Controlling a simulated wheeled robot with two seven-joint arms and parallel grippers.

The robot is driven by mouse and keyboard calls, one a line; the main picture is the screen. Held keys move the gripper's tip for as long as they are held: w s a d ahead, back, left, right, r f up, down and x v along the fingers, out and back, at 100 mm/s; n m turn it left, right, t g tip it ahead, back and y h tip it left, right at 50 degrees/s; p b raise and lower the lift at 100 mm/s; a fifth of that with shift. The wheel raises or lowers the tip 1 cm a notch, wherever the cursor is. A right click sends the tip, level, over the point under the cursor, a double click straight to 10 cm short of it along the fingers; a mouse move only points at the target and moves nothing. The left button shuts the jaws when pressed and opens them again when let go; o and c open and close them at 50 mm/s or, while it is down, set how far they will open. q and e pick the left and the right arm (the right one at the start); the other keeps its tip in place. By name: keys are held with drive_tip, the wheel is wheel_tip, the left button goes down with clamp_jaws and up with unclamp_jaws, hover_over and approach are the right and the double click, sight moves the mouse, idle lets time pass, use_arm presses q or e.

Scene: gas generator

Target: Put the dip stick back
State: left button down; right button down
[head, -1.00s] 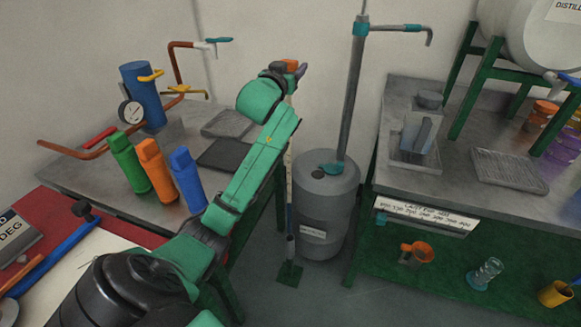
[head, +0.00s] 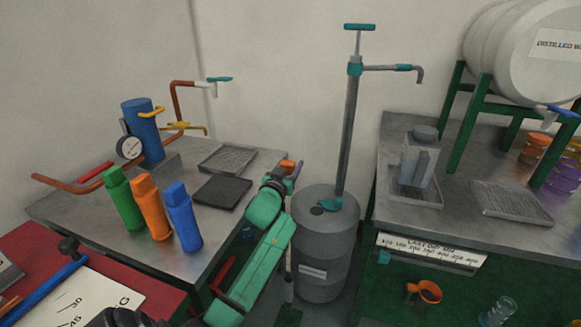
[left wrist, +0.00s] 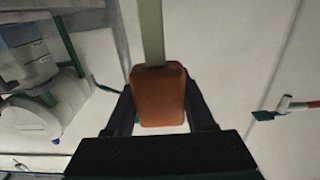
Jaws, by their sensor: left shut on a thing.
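The dip stick has an orange handle (head: 287,165) and a thin strip. In the left wrist view the handle (left wrist: 158,98) sits between the fingers, and the pale strip (left wrist: 152,35) runs up out of frame. My left gripper (head: 291,171) is shut on the handle, just left of the grey drum (head: 325,240) and a little above its top. Part of the strip seems to hang beside the drum's left side, mostly hidden by my arm. The drum lid has a small dark hole (head: 317,211) beside the pump base. My right gripper is not in view.
A tall hand pump (head: 348,140) rises from the drum lid. A metal table (head: 75,200) with green, orange and blue bottles stands left. A bench (head: 480,225) with trays and a jug (head: 419,163) stands right. The wall behind the drum is bare.

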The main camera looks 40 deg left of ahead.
use_arm(q)
drive_tip(key=shift+c, duration=1.3)
unclamp_jaws()
drive_tip(key=shift+s, duration=0.1)
